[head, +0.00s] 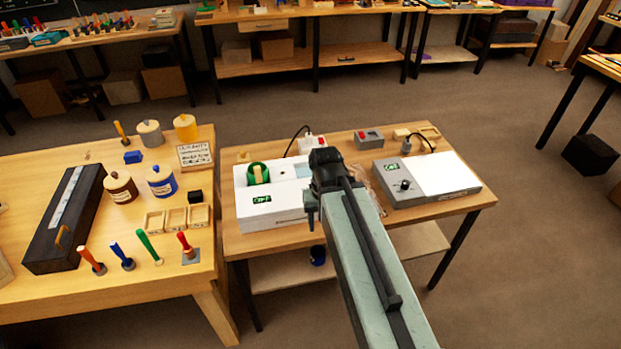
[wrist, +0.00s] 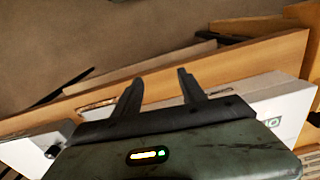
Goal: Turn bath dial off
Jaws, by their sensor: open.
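In the head view my arm covers the space right of the white box and hides the fingertips. The white box also shows at the right of the wrist view (wrist: 292,124); its dial is not visible there.
A grey unit (head: 402,198) with a black knob (head: 405,185) and bright white panel (head: 440,173) stands right of my arm. A grey box with a red top (head: 368,139) sits behind. The left bench (head: 105,290) holds jars, tools and trays. Open floor lies to the right.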

